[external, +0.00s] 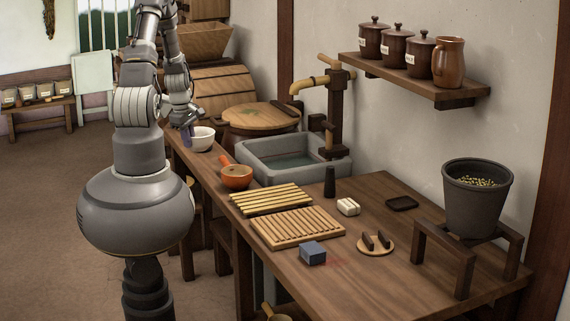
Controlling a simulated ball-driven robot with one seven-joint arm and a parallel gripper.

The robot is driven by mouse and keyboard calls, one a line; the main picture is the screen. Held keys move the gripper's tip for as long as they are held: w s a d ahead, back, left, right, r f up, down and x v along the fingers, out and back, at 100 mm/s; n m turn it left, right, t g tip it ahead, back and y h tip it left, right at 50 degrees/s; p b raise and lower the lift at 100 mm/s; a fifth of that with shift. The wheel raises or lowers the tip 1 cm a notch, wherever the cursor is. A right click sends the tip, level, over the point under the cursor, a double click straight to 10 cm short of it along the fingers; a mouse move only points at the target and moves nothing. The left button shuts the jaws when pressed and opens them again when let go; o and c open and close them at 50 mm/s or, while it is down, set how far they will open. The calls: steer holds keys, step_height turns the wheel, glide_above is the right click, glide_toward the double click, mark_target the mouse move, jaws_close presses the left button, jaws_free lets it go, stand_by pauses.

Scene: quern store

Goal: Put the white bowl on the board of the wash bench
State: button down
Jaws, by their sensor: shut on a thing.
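The white bowl (203,142) is upright at the far left end of the wash bench (385,270). My gripper (188,131) is at the bowl's left rim and is shut on it, though the fingertips are small and partly hidden. I cannot tell whether the bowl touches the bench top or hangs just above it. A slatted wooden board (271,199) and a ribbed wooden board (297,227) lie side by side on the bench, nearer the camera. Both are bare.
An orange bowl with a handle (237,181) stands between the white bowl and the boards. A grey stone basin (290,160) with a wooden tap (331,115) is behind. A blue block (312,254) sits by the ribbed board. A dark pot (475,200) stands on the right.

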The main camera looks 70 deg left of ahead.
steer(key=shift+s+f, duration=0.55)
steer(key=shift+f, duration=1.9)
steer(key=w+a+b, duration=0.1)
steer(key=w+a, duration=0.2)
steer(key=a, duration=0.1)
steer(key=w+a+f+b, duration=0.1)
steer(key=w+a, duration=0.2)
steer(key=a, duration=0.2)
steer(key=w+a+b, duration=0.2)
steer(key=w+a, duration=0.1)
steer(key=a, duration=0.1)
steer(key=shift+w+a+f, duration=0.15)
steer(key=shift+w+f, duration=0.1)
steer(key=shift+f, duration=0.15)
steer(key=shift+w+a, duration=0.1)
steer(key=shift+f+b, duration=0.9)
steer(key=shift+f, duration=0.75)
steer(key=shift+f, duration=0.15)
steer(key=c, duration=1.2)
jaws_free()
